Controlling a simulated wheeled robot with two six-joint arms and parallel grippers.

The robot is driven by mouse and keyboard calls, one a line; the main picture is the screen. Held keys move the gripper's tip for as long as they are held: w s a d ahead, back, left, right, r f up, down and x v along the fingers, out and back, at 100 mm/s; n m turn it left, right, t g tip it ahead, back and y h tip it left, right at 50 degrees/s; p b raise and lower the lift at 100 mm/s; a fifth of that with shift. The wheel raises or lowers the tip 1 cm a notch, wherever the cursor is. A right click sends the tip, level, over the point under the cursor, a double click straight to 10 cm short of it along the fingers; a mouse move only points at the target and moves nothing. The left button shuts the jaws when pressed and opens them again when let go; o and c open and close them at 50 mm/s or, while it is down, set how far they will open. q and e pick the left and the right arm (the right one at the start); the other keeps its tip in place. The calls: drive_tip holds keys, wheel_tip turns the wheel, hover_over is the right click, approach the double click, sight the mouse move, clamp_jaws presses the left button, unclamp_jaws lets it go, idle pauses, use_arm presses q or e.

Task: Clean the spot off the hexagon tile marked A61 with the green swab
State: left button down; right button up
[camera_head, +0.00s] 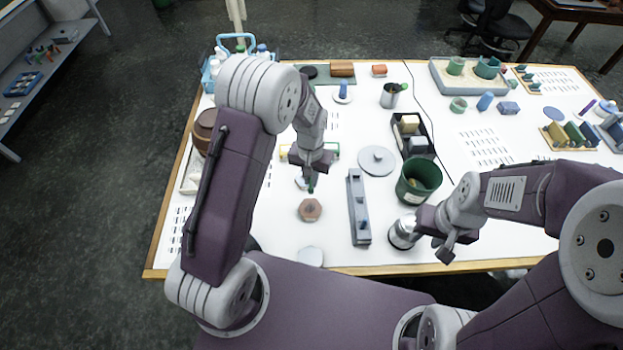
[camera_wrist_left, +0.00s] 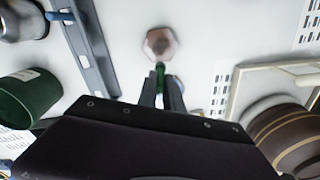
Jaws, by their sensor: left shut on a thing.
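A brown hexagon tile (camera_head: 310,210) lies on the white table in front of my left gripper. It also shows in the left wrist view (camera_wrist_left: 160,44). Its marking is too small to read, and a spot cannot be made out clearly. My left gripper (camera_head: 311,176) is shut on the green swab (camera_head: 311,187), which points down. In the left wrist view the swab (camera_wrist_left: 160,72) sticks out between the fingers, its end near the tile's edge; I cannot tell whether they touch. My right gripper (camera_head: 443,250) is beside a metal canister at the front right and seems empty.
A grey slotted rail (camera_head: 358,205) lies right of the tile. A green bin (camera_head: 418,182), a metal canister (camera_head: 403,232) and a grey round lid (camera_head: 376,161) stand further right. A brown pot (camera_head: 204,130) is at the left edge. Bare table surrounds the tile.

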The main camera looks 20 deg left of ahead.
use_arm(q)
drive_tip(key=shift+w+r+p, duration=0.15)
drive_tip(key=shift+r+p, duration=1)
drive_tip(key=shift+r, duration=0.5)
drive_tip(key=shift+w, duration=0.1)
